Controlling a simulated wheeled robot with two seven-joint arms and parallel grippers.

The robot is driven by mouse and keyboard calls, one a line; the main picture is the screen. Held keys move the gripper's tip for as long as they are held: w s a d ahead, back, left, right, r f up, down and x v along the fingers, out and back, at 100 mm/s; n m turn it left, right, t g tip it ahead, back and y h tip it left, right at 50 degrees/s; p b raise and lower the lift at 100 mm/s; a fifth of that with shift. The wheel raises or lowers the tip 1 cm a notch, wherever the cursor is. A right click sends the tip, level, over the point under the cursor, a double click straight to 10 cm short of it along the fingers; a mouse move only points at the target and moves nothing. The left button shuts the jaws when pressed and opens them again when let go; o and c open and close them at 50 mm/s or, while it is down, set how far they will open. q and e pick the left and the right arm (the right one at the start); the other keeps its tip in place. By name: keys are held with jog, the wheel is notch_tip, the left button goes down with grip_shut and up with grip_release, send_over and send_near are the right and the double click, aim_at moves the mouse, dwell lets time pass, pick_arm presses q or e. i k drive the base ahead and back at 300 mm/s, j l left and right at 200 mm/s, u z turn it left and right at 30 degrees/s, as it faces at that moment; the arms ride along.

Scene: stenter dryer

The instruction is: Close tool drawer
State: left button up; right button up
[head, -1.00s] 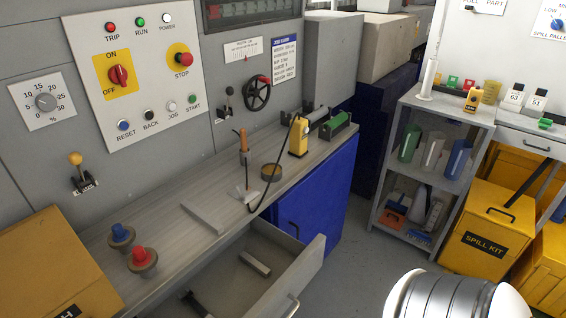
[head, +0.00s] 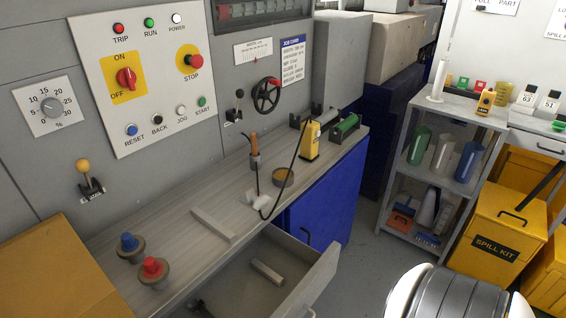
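The grey tool drawer (head: 322,271) stands pulled out below the workbench at the lower middle of the head view. Its handle (head: 308,312) shows at the bottom edge. Inside lies a light metal bar (head: 267,271), and a dark item (head: 201,308) is partly cut off by the frame. Neither of my grippers is in the head view. A white and grey rounded arm link of mine shows at the bottom right, to the right of the drawer.
The bench top (head: 185,207) holds blue and red knobs (head: 153,269), a flat bar (head: 213,224) and a yellow handheld device (head: 310,141). A blue cabinet door (head: 322,213) adjoins the drawer. Grey floor is free between it and the shelf rack (head: 444,196) and yellow spill kit bin (head: 493,239).

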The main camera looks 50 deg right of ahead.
aim_at(250, 299)
jog(key=i+z, duration=0.1)
jog(key=z, duration=0.3)
jog(key=i+z, duration=0.1)
jog(key=z, duration=0.3)
jog(key=j+z, duration=0.1)
jog(key=z, duration=0.95)
jog(key=i+j, duration=0.05)
